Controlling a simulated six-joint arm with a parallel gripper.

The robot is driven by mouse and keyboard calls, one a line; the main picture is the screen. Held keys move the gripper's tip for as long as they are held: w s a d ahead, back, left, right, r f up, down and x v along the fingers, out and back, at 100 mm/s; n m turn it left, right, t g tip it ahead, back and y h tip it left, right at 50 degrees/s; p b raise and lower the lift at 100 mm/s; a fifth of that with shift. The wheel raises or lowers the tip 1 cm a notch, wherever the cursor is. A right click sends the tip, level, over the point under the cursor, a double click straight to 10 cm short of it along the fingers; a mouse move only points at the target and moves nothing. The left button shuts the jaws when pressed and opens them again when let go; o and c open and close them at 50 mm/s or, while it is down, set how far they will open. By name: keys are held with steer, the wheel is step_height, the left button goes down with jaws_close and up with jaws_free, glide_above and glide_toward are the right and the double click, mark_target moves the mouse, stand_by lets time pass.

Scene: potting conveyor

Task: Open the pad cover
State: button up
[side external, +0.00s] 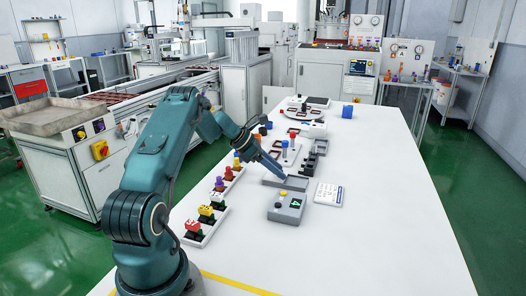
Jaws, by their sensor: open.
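My gripper (281,174) reaches down and to the right over the white table, with its slim bluish fingers open. Its tips are at or just above a flat grey panel (298,184), which looks like the pad cover. The panel lies low and level, and part of it is hidden behind the fingers. I cannot tell whether the fingers touch it. Just in front of it stands a grey control box (285,211) with a yellow button (283,194) and a small green-lit display (296,204).
A white card (329,195) lies right of the panel. A rack of coloured blocks (208,222) stands on the left. Black holders (314,156) and a white stand with red and blue knobs (288,151) are behind. The table's right side (400,220) is clear.

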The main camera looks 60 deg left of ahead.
jaws_close()
stand_by(1.4)
